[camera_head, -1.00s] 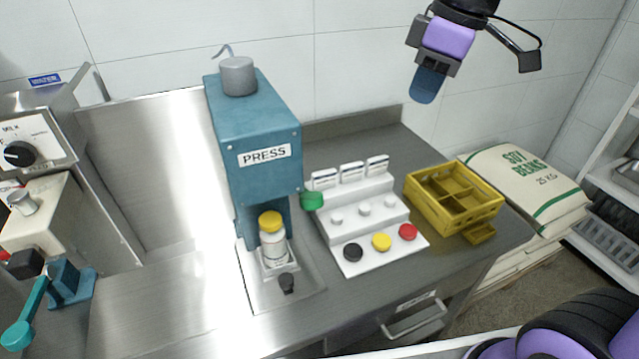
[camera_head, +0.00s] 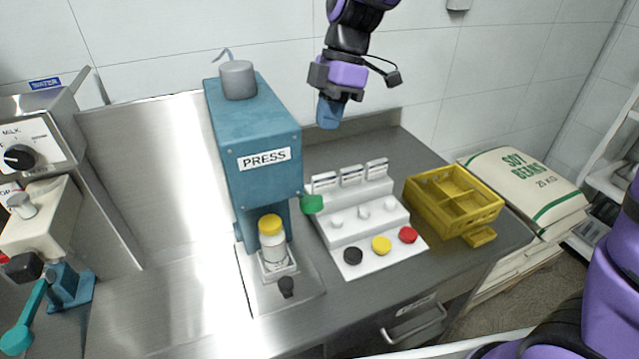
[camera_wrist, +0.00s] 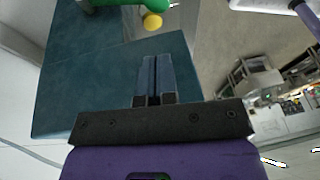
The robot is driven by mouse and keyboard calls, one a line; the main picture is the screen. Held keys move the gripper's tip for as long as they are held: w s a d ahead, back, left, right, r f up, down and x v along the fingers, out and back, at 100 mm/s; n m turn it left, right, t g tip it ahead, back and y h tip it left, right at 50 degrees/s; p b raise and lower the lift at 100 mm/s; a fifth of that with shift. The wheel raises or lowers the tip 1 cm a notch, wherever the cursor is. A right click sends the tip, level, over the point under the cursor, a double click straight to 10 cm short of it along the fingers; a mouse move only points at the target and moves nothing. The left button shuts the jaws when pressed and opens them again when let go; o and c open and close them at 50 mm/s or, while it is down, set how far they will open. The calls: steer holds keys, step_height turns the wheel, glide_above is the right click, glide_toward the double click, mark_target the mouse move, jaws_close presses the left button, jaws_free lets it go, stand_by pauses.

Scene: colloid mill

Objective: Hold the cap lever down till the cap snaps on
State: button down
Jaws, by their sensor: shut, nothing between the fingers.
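The blue press (camera_head: 252,150) stands on the steel counter with its PRESS label facing forward. Its green lever knob (camera_head: 312,204) sticks out at the lower right of the press head. A white bottle (camera_head: 274,255) with a yellow cap (camera_head: 270,226) on top stands upright in the press base; I cannot tell how firmly the cap sits. My gripper (camera_head: 327,122) is shut and empty, above and to the right of the knob, apart from it. In the wrist view the shut blue fingers (camera_wrist: 156,75) point toward the green knob (camera_wrist: 130,4), with a yellow disc (camera_wrist: 152,21) beside it.
A white stepped stand (camera_head: 352,225) with black, yellow and red caps sits right of the press. A yellow divided crate (camera_head: 428,208) stands further right. A teal-handled device (camera_head: 68,285) is at the left. The front counter is mostly clear.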

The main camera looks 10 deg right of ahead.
mark_target(316, 200)
steer(key=x, duration=0.8)
steer(key=d+x, duration=0.1)
steer(key=x, duration=0.3)
steer(key=shift+s+f, duration=0.1)
steer(key=shift+s, duration=0.1)
steer(key=shift+s+f, duration=0.2)
steer(key=shift+f, duration=0.65)
